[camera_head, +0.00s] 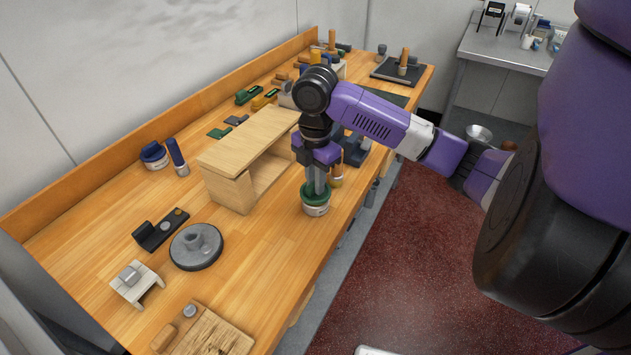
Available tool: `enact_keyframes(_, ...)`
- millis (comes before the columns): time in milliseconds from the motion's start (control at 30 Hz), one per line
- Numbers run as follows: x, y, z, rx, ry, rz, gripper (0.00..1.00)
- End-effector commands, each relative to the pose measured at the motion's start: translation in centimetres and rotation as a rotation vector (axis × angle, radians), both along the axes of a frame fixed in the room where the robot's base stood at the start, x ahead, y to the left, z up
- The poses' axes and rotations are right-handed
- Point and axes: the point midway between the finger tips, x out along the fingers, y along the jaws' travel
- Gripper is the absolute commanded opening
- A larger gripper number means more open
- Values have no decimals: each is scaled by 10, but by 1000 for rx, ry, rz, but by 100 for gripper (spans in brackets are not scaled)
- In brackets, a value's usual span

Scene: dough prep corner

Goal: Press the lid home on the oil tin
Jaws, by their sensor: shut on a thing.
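The oil tin (317,210) is a short, pale round tin standing on the wooden bench near its right front edge. A green lid (306,194) is on top of it, and it looks roughly level. Whether the lid is fully seated cannot be told at this size. My gripper (317,186) points straight down over the tin, its grey fingers shut on the lid's top. The fingers hide the middle of the lid.
A wooden shelf box (243,148) stands just left of my gripper. A grey round lid-like disc (196,247), a small white stand (136,284) and a wooden board (213,335) lie nearer. Blue items (154,155) stand at the left. Bare bench lies in front of the tin.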

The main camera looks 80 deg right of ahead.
Motion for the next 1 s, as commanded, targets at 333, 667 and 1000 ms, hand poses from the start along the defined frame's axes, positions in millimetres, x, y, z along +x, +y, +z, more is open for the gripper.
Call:
enact_keyframes(333,0,0,-4,0,0,0,0)
enact_keyframes(667,0,0,-11,0,0,0,0)
enact_keyframes(1000,0,0,-10,0,1,0,0)
